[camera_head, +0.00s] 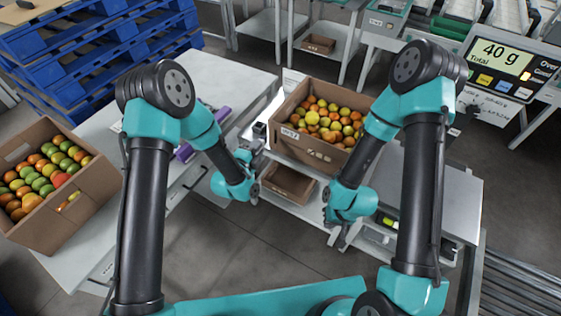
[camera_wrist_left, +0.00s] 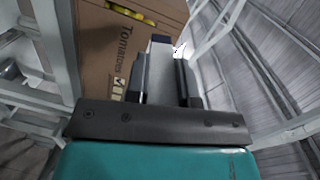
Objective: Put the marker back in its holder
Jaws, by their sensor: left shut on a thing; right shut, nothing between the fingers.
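My left gripper (camera_wrist_left: 162,78) is shut on a slim pale thing, which I take for the marker (camera_wrist_left: 160,62); its details are too small and blurred to tell. In the head view this gripper (camera_head: 257,143) is beside the left side of the middle tomato box. My right gripper (camera_head: 328,195) is in front of that box, low and to the right. I cannot make out the marker's holder for certain.
The middle cardboard box (camera_head: 290,137) of tomatoes stands on a bench, with a smaller open box (camera_head: 287,184) below. Another tomato box (camera_head: 82,222) is on the left table (camera_head: 238,76), with purple items.

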